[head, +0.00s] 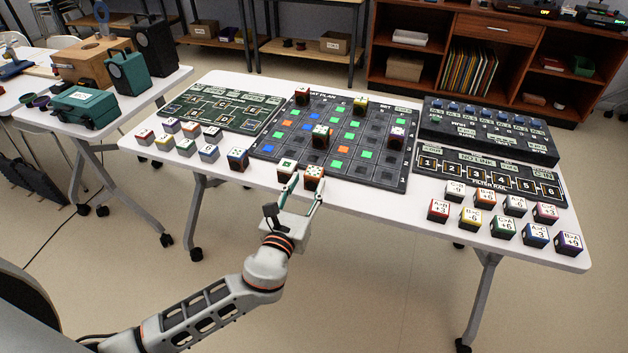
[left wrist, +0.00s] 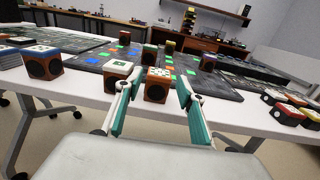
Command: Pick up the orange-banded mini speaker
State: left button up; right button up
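The orange-banded mini speaker (head: 314,171) is a small dark cube with an orange-edged, white-marked top, standing upright at the near edge of the white table. In the left wrist view the speaker (left wrist: 157,85) shows a brown front with a round grille. My left gripper (head: 305,192) is open, pointing at it from the near side. In the left wrist view the teal-padded fingers of the gripper (left wrist: 157,98) stand on either side of the speaker, with gaps; whether the tips reach past its front is unclear. My right gripper is not in view.
A green-banded speaker (head: 286,167) stands close on the left, near the left finger. A dark grid board (head: 375,174) lies just behind. More cubes stand at left (head: 237,160) and right (head: 438,210). The table front (head: 375,196) is bare to the right.

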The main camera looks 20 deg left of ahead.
aim_at(311, 177)
pick_arm(q)
jog(key=w, duration=0.4)
jog(key=w+b, duration=0.1)
jog(key=w, duration=0.1)
jog(key=shift+w+f, duration=0.25)
jog(key=shift+f, duration=0.05)
jog(key=c, duration=0.9)
